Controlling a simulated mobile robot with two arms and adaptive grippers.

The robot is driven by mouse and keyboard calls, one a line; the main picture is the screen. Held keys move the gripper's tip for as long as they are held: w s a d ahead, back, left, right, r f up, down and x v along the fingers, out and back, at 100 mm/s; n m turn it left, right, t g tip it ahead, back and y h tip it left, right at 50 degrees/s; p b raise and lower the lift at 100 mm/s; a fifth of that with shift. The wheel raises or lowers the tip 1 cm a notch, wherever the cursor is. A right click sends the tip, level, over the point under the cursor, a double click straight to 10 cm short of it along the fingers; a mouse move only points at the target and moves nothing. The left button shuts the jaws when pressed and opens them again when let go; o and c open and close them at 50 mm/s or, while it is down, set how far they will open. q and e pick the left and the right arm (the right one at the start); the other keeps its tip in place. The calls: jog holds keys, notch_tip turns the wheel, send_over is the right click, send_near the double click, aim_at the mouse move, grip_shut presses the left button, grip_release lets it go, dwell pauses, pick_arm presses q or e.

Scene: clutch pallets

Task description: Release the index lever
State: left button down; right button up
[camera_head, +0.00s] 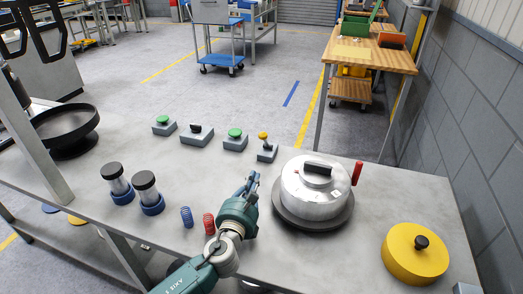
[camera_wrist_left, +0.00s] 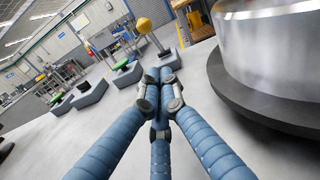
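A small lever with a yellow knob (camera_head: 263,135) stands on a grey base (camera_head: 267,153) at the back of the bench, and its yellow ball also shows in the left wrist view (camera_wrist_left: 143,25). A red handle (camera_head: 357,172) stands at the right of the silver round housing (camera_head: 318,190). I cannot tell which is the index lever. My left gripper (camera_head: 252,180) is left of the housing and in front of the yellow-knobbed lever, apart from both. In the left wrist view its blue fingers (camera_wrist_left: 163,75) meet at the tips with nothing visible between them. My right gripper is not in view.
Green-button boxes (camera_head: 235,139) and a black-switch box (camera_head: 197,135) line the back. Black-topped cylinders (camera_head: 117,179), a blue spring (camera_head: 187,217) and a red spring (camera_head: 209,223) stand left of my arm. A yellow disc (camera_head: 415,257) lies at the right. The bench's middle is clear.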

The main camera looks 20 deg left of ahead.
pick_arm(q)
jog(key=w, duration=0.3)
jog(key=shift+w+a, duration=0.1)
jog(key=shift+w, duration=0.2)
send_near(265, 141)
jog(key=shift+w+f, duration=0.35)
jog(key=shift+f, duration=0.25)
jog(key=shift+w+f, duration=0.4)
jog(key=shift+f, duration=0.2)
jog(key=shift+w+r+p, duration=0.4)
jog(key=shift+w+r, duration=0.5)
jog(key=shift+r, duration=0.15)
jog(key=shift+w+a+r, duration=0.1)
jog(key=shift+w+r, duration=0.25)
jog(key=shift+w, duration=0.05)
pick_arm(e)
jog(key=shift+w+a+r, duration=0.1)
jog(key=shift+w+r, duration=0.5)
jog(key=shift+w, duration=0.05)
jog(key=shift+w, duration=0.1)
